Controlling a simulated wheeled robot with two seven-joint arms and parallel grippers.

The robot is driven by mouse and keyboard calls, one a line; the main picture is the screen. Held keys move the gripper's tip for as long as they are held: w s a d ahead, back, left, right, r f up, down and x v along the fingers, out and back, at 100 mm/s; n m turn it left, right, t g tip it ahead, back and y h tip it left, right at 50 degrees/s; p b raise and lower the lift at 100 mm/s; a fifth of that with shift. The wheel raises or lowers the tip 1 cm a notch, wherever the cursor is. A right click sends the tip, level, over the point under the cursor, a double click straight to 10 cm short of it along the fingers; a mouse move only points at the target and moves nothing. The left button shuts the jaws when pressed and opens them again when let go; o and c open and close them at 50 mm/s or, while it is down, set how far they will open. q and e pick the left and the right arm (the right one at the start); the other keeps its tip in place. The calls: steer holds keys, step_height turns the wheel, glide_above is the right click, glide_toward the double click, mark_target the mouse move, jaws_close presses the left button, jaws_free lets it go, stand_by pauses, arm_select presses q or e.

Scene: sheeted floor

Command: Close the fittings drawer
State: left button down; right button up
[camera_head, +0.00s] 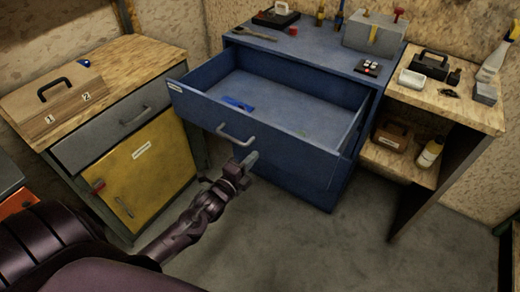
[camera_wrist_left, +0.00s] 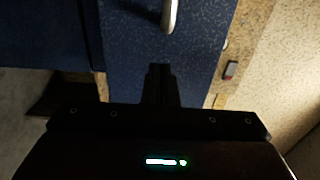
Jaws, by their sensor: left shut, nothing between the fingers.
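The blue drawer (camera_head: 262,137) stands pulled out from the blue cabinet in the head view. Its front has a grey bar handle (camera_head: 236,136), and a small blue item (camera_head: 236,103) lies inside. My left gripper (camera_head: 248,162) is shut and empty, just below and slightly right of the handle in that view. In the left wrist view the shut fingers (camera_wrist_left: 159,75) point at a blue surface, with the curved metal handle (camera_wrist_left: 170,14) at the top edge. I cannot tell whether the fingers touch the drawer front. My right gripper is not in view.
The blue cabinet top (camera_head: 300,40) holds a grey box (camera_head: 374,34) and small items. A wooden-topped bench with a yellow door (camera_head: 146,172) stands left. A wooden shelf unit (camera_head: 480,115) with a white bottle (camera_head: 429,153) stands right. The grey floor (camera_head: 300,245) in front is clear.

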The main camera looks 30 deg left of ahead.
mark_target(265, 145)
arm_select(q)
steer(key=w, duration=0.4)
steer(key=shift+w+d, duration=0.15)
steer(key=shift+d, duration=0.05)
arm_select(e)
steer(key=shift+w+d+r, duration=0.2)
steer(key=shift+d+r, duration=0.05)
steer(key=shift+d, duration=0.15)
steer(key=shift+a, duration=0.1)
